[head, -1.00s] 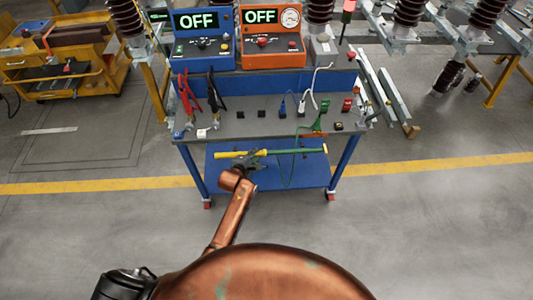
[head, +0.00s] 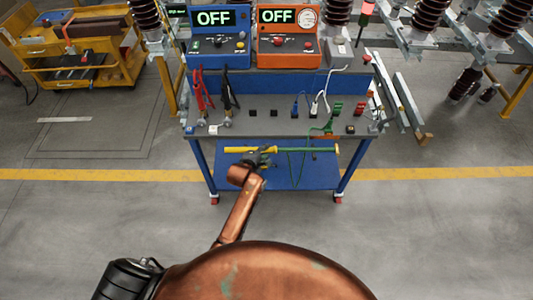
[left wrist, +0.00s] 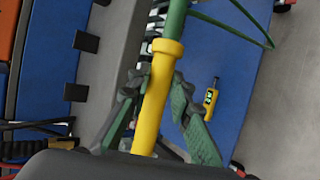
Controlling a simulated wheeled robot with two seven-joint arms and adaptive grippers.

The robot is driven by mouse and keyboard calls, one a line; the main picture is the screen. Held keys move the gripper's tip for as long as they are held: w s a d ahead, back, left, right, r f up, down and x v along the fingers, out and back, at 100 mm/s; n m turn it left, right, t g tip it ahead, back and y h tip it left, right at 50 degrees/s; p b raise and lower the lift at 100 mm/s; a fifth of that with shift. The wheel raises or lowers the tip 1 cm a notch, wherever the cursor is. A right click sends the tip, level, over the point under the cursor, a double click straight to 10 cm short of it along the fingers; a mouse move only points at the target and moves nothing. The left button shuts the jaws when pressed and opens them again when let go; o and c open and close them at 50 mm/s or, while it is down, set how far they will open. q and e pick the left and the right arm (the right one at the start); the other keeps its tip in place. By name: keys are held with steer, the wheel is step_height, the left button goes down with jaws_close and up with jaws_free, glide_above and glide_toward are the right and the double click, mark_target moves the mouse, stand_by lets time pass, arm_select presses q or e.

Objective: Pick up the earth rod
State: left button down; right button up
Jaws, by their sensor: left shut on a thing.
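The earth rod has a yellow handle and a green shaft (head: 308,149). It lies level across the front of the blue cart, below the worktop edge. My left gripper (head: 264,158) is shut on the yellow handle. In the left wrist view, its two fingers (left wrist: 157,112) sit on either side of the yellow handle (left wrist: 154,98), near the collar where the green shaft begins. A thin green cable (head: 291,170) hangs in a loop by the rod, near a green clamp (head: 328,128) on the worktop. My right gripper is out of view.
The cart's grey worktop (head: 262,128) carries leads, sockets and two units reading OFF (head: 213,18). A yellow handheld device (left wrist: 211,97) shows against the blue lower shelf (head: 310,179). A yellow tool trolley (head: 72,52) stands at left. Floor in front is clear.

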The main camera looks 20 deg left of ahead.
arm_select(q)
steer(key=s+a+r+p, duration=0.2)
steer(key=s+a+r, duration=0.3)
steer(key=a+r, duration=0.6)
steer(key=shift+a, duration=1)
steer(key=shift+s, duration=0.1)
steer(key=shift+s+f, duration=0.1)
